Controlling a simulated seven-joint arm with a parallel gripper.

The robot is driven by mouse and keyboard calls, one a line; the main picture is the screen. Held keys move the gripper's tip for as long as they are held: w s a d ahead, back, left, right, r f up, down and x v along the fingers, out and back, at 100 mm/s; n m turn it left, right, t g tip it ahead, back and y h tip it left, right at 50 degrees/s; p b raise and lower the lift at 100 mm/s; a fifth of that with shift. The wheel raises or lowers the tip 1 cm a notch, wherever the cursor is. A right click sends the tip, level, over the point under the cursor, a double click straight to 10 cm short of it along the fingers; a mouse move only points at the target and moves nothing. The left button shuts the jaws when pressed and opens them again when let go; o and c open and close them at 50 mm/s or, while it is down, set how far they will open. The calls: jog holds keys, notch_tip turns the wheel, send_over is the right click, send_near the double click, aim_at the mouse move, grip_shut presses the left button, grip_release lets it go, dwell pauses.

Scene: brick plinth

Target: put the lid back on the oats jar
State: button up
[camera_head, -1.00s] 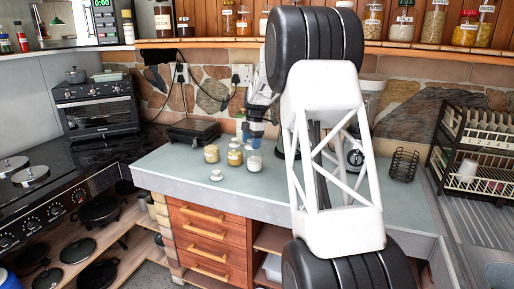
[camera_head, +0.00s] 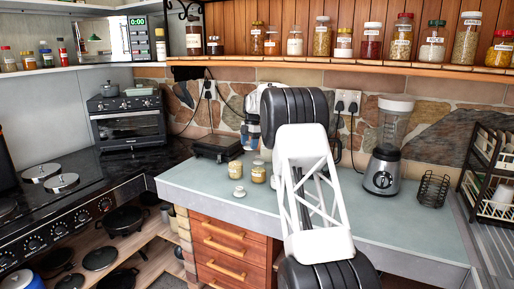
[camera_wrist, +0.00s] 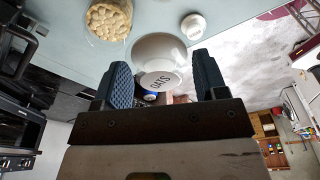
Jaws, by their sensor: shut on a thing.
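My gripper (camera_wrist: 165,82) is shut on a white lid (camera_wrist: 158,48), which sits between its blue fingers in the wrist view. The lid's round knob, marked OATS, faces the camera. An open jar (camera_wrist: 108,18) of pale round pieces stands on the counter at the upper left of that view. A second white lid (camera_wrist: 193,25) lies on the counter; the head view also shows it (camera_head: 238,192). In the head view two small jars (camera_head: 235,170) (camera_head: 258,172) stand left of my arm. I cannot make out the oats jar; my arm or the held lid may hide it.
The pale counter (camera_head: 200,186) has free room left of the jars. A black scale-like appliance (camera_head: 217,146) stands behind them. A blender (camera_head: 384,150) and a wire basket (camera_head: 433,189) stand to the right. The shelf (camera_head: 380,66) above holds several labelled jars.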

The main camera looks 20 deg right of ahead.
jog(key=w+a+n, duration=0.1)
jog(key=w+a, duration=0.4)
jog(key=w, duration=0.2)
jog(key=shift+w+a, duration=0.15)
jog(key=shift+w, duration=0.2)
jog(key=shift+f, duration=0.1)
jog(key=shift+f, duration=0.2)
notch_tip(320, 180, down, 6)
dwell(0.9)
jog(key=shift+f, duration=0.2)
dwell(2.5)
jog(key=o, duration=1)
jog(key=shift+o, duration=0.5)
